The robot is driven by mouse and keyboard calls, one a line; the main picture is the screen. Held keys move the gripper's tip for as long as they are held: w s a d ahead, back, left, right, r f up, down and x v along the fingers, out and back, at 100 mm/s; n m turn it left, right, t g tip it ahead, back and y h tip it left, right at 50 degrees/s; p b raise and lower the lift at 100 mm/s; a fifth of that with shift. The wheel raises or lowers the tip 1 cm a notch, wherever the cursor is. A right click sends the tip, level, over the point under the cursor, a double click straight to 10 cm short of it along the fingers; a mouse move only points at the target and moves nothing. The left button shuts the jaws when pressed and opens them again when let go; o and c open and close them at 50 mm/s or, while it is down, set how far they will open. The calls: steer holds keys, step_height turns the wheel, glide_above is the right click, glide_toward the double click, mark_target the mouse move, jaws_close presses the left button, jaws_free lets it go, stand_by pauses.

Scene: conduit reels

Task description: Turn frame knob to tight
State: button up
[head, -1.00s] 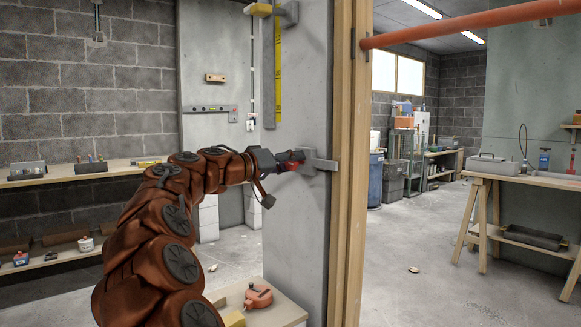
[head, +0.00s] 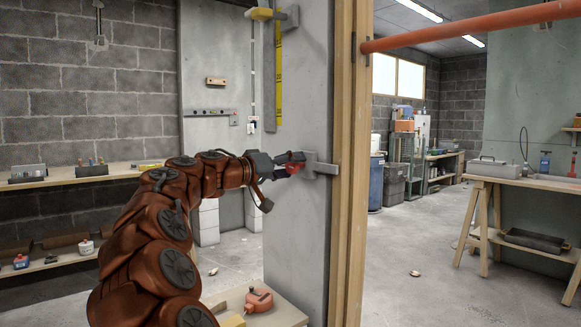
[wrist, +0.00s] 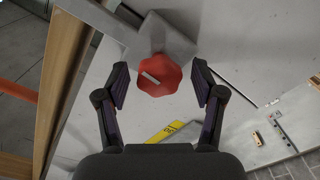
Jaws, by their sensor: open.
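The frame knob is a red lobed knob (wrist: 160,76) with a pale mark on its face, in the upper middle of the wrist view. It sits on a grey metal bracket (wrist: 165,40), which also shows in the head view (head: 320,166) fixed at the wooden door frame (head: 350,200). My gripper (wrist: 160,84) is open, with one finger on each side of the knob and gaps visible on both sides. In the head view my gripper (head: 291,165) is at the bracket, and the knob is hard to tell apart from it there.
A low bench (head: 283,309) with a red tape-like tool (head: 258,299) stands below my arm. An orange pipe (head: 455,30) crosses at upper right. A worktable (head: 530,181) stands at right. The floor beyond the frame is mostly clear.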

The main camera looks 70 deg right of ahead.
steer(key=v, duration=1.1)
steer(key=shift+a, duration=0.2)
steer(key=shift+w, duration=0.1)
steer(key=s+a+f+n+t+y+p, duration=0.1)
steer(key=s+a+n+y+p, duration=0.3)
steer(key=a+p, duration=0.8)
steer(key=s+a+f+n+t+y+p, duration=0.1)
steer(key=s+a+n+t+y+p, duration=0.2)
steer(key=a+p, duration=1)
steer(key=s+a+f+n+t+y+p, duration=0.1)
steer(key=s+a+n+y+p, duration=0.4)
steer(key=a+p, duration=0.8)
steer(key=a+n+t+y, duration=0.1)
steer(key=a+n+y, duration=0.2)
steer(key=a, duration=0.5)
steer(key=shift+a+n+t+y, duration=0.3)
steer(key=shift+n+t, duration=0.1)
steer(key=shift+n, duration=0.1)
steer(key=shift+c, duration=0.3)
